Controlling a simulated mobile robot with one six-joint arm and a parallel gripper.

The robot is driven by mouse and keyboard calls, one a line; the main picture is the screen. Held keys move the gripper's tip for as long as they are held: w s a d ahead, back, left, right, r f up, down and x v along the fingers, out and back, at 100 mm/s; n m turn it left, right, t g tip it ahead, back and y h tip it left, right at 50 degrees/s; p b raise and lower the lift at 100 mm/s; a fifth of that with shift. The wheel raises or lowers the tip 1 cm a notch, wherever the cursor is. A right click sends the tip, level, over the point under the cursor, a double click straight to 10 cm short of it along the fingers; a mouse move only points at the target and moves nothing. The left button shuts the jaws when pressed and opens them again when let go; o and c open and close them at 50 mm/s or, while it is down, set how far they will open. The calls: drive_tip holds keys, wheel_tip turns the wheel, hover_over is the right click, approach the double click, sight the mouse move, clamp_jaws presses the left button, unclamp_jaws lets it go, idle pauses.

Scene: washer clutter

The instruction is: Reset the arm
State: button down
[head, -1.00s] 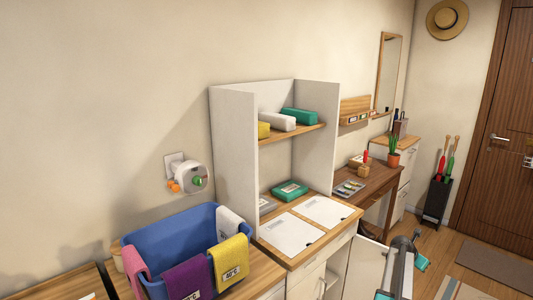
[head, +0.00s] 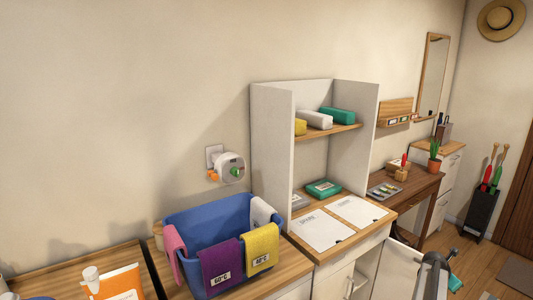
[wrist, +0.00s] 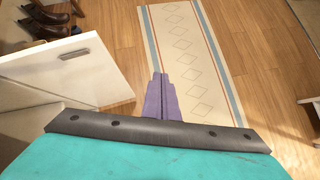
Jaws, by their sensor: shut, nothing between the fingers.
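My gripper shows in the wrist view as two slim purple fingers (wrist: 160,76) lying side by side, shut with nothing between them. It is over open floor, above the striped rug (wrist: 190,50). A grey part of my arm (head: 432,272) shows at the bottom right of the head view, in front of the cabinets. The rest of the arm is cut off by the frame edge.
An open white cabinet door (wrist: 70,70) is left of my gripper, with shoes (wrist: 45,22) beyond. In the head view, a blue basket (head: 195,222) with hanging cloths, a white shelf unit (head: 272,150) and a brown desk (head: 425,185) line the wall.

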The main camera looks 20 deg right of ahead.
drive_tip(key=w+a+f+m+y, duration=0.1)
drive_tip(key=w+a+f+m, duration=0.15)
drive_tip(key=a+f, duration=0.55)
drive_tip(key=w+a+f+m+y, duration=0.15)
drive_tip(key=w+a+f, duration=0.25)
drive_tip(key=a, duration=0.9)
drive_tip(key=w+a+f+m+y, duration=0.25)
drive_tip(key=a+f, duration=0.35)
drive_tip(key=a, duration=0.4)
drive_tip(key=s+a+f+m+g+y+b, duration=0.15)
drive_tip(key=a+f, duration=0.25)
drive_tip(key=a, duration=0.7)
drive_tip(key=s+a+f+m, duration=0.15)
drive_tip(key=a+f, duration=0.25)
drive_tip(key=a, duration=0.8)
drive_tip(key=s+a+f+m+g+y, duration=0.1)
drive_tip(key=s+a+f+m+g, duration=0.1)
drive_tip(key=s+a, duration=0.8)
drive_tip(key=s+a+f+m+g+y, duration=0.1)
drive_tip(key=s+a+f+m+g, duration=0.1)
drive_tip(key=s+a+m, duration=0.3)
drive_tip(key=s+a, duration=0.4)
drive_tip(key=a, duration=0.5)
drive_tip(key=shift+s+b, duration=0.35)
drive_tip(key=shift+b, duration=0.05)
drive_tip(key=shift+d+r, duration=0.1)
